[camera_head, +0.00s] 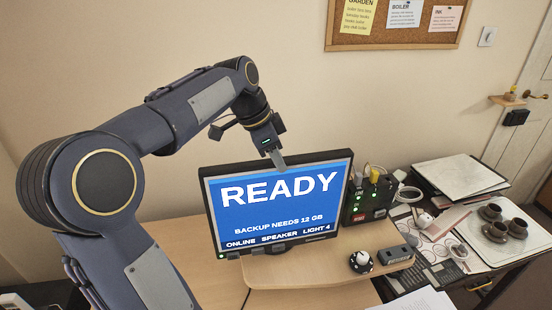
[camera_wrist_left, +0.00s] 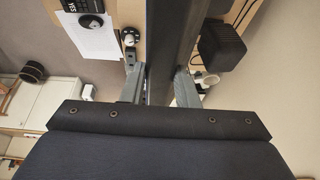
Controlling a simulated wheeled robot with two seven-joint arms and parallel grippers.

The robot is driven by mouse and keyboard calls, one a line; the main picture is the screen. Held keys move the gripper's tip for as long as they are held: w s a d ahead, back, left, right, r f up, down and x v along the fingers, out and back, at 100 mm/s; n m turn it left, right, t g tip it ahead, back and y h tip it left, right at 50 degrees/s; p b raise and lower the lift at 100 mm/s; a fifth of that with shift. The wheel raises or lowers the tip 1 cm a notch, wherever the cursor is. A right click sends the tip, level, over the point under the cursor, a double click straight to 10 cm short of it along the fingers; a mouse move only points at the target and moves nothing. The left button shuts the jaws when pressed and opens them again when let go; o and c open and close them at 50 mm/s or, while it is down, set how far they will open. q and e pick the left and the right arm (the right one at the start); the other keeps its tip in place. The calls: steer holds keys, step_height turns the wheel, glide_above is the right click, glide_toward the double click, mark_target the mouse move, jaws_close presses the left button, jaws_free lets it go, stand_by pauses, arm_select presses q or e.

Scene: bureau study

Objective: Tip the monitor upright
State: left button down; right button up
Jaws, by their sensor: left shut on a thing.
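The monitor (camera_head: 279,205) stands close to upright on the wooden desk, tilted slightly sideways in the picture. Its blue screen reads READY. In the left wrist view the two fingers of the gripper (camera_wrist_left: 160,88) lie on either side of the dark monitor edge (camera_wrist_left: 175,40). The foot of the monitor is mostly hidden behind the screen. My right gripper is not in view.
A black box (camera_head: 370,197) with green lights stands right of the monitor. A round knob (camera_head: 361,262) and a small grey device (camera_head: 396,254) sit in front. A tray (camera_head: 505,240) with brown cups lies at right. A corkboard (camera_head: 395,22) hangs on the wall.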

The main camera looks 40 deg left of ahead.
arm_select(q)
steer(key=c, duration=1.1)
jaws_free()
steer(key=shift+s+d, duration=0.1)
steer(key=v, duration=0.7)
steer(key=shift+r, duration=0.4)
